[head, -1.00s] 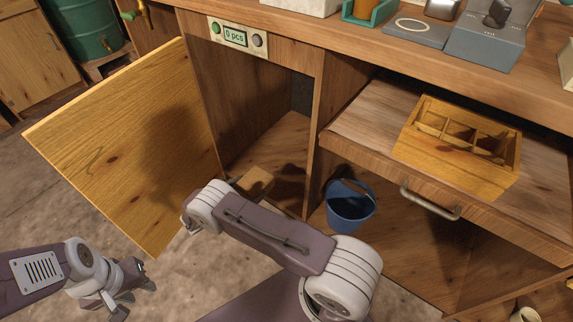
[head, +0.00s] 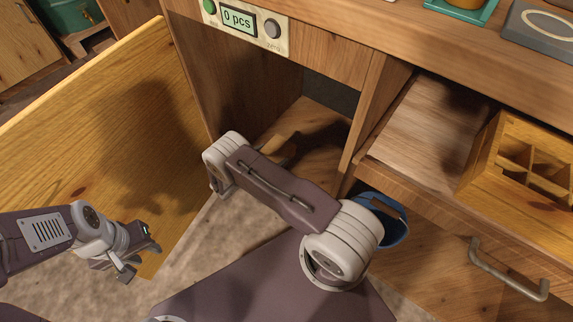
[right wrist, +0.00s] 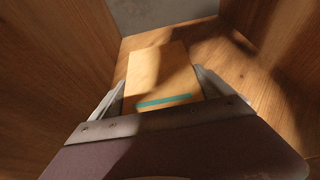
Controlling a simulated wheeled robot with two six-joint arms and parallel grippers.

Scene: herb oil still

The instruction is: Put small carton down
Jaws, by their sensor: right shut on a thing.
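The small carton (right wrist: 157,68) is a tan box with a teal stripe, seen in the right wrist view. My right gripper (right wrist: 160,88) is shut on it, one finger along each side. The carton is inside the open cupboard compartment (head: 318,118), over its wooden floor; I cannot tell whether it touches the floor. In the head view my right forearm mostly hides the right gripper and the carton. My left gripper (head: 140,261) is open and empty, in front of the open cupboard door at lower left.
The open door (head: 110,130) stands left of the compartment, whose side walls are close to the right gripper.

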